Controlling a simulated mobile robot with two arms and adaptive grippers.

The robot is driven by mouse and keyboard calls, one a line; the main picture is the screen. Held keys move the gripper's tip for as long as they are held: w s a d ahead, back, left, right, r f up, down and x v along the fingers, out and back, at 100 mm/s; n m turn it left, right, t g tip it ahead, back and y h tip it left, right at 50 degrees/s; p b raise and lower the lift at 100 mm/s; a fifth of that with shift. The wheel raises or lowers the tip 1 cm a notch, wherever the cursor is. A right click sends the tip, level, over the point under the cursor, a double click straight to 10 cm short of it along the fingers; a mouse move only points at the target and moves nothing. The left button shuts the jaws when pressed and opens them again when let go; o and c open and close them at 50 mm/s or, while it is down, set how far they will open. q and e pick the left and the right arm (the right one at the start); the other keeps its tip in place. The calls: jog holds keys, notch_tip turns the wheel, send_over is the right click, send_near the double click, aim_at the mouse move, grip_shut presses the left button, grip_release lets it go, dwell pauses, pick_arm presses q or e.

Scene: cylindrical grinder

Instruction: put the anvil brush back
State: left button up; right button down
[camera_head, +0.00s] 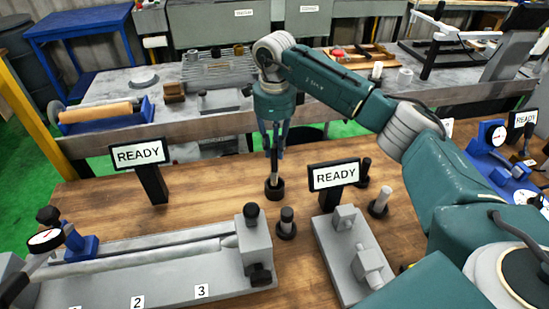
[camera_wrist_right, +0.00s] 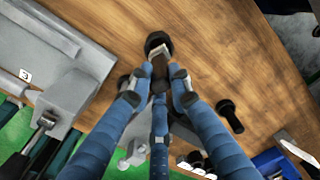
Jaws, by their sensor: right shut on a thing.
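My right gripper (camera_head: 274,140) hangs fingers down over the wooden bench, behind the gap between the two READY signs. It is shut on the anvil brush (camera_head: 274,165), whose dark slim shaft shows below the fingers. The brush is upright, its lower end at a round black holder (camera_head: 275,190) on the bench. In the right wrist view the fingertips (camera_wrist_right: 157,88) close around the brown handle (camera_wrist_right: 160,68), and the black holder (camera_wrist_right: 158,40) lies just beyond with a pale patch inside. I cannot tell how deep the brush sits in it. My left gripper is not in view.
A grey fixture (camera_head: 200,272) with numbered places lies at the front left. A READY sign (camera_head: 334,176) and a grey block fixture (camera_head: 350,250) stand right. Bare wood surrounds the holder's left side.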

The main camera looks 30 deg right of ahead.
aim_at(275, 161)
jog(key=shift+f, duration=0.6)
notch_tip(275, 161, down, 4)
jog(key=shift+f+p, duration=0.1)
jog(key=shift+p, duration=0.5)
jog(key=shift+f, duration=0.15)
jog(key=c, duration=1.8)
grip_release()
jog(key=shift+c, duration=0.2)
jog(key=shift+o, duration=1.1)
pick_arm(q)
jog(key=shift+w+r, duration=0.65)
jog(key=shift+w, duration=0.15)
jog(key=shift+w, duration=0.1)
